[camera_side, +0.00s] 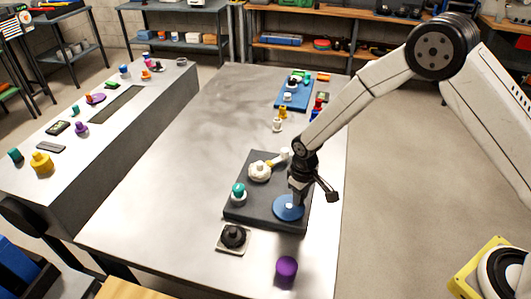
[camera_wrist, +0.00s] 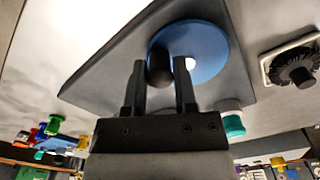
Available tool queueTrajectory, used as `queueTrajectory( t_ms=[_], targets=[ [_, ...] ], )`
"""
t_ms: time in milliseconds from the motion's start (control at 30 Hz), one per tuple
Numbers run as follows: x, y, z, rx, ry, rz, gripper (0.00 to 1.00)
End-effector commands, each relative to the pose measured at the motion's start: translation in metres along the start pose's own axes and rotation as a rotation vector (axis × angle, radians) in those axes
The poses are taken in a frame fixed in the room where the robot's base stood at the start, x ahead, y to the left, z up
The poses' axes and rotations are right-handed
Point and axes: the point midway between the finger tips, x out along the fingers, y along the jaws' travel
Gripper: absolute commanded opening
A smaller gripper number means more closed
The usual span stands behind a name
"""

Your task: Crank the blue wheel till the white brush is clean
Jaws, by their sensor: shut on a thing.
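The blue wheel (camera_side: 287,209) lies flat at the near right corner of a dark base plate (camera_side: 262,224). In the wrist view the blue wheel (camera_wrist: 208,45) has a pale hub and a dark upright handle (camera_wrist: 160,66). My gripper (camera_side: 299,200) is low over the wheel; in the wrist view my gripper (camera_wrist: 159,68) has its fingers on either side of the handle, shut on it.
A teal knob on a white base (camera_side: 238,191) stands at the plate's left edge. A black brush on a pale square (camera_side: 233,237) and a purple cylinder (camera_side: 286,268) are in front. A blue tray (camera_side: 294,93) with small parts lies at the far end. The table's left side is clear.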

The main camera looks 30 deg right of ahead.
Motion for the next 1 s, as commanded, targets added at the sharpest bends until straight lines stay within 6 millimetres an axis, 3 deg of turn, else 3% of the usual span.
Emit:
queueTrajectory(
  t_ms=[1000],
  targets=[
    [0.003, 0.003, -0.018, 0.000, -0.003, 0.000, 0.02]
  ],
)
